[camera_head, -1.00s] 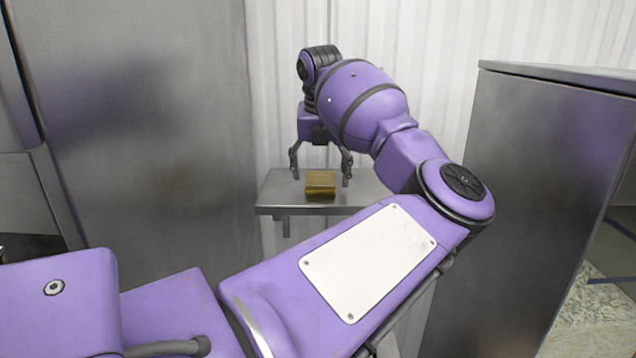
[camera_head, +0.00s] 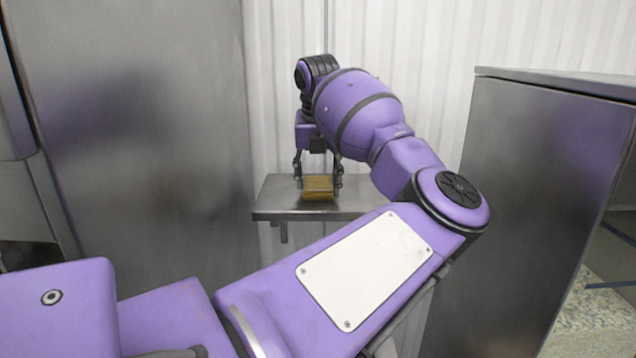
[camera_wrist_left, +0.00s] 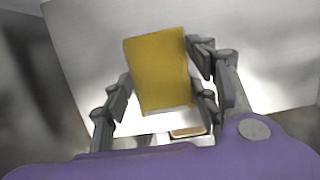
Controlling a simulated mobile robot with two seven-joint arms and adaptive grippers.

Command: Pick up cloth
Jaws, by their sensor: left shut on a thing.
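The cloth (camera_head: 318,187) is a small folded yellow block at the small metal shelf against the back wall. It also shows in the left wrist view (camera_wrist_left: 160,68), between the fingers. My left gripper (camera_head: 318,183) points down over the shelf and is shut on the cloth, one finger on each side of it. It also shows in the left wrist view (camera_wrist_left: 163,90). I cannot tell whether the cloth still touches the shelf. My right gripper is not in view.
The metal shelf (camera_head: 270,199) is otherwise bare where it shows. A tall steel cabinet (camera_head: 150,120) stands close on the left. A steel unit (camera_head: 540,190) stands on the right. A white corrugated wall (camera_head: 430,60) closes the back.

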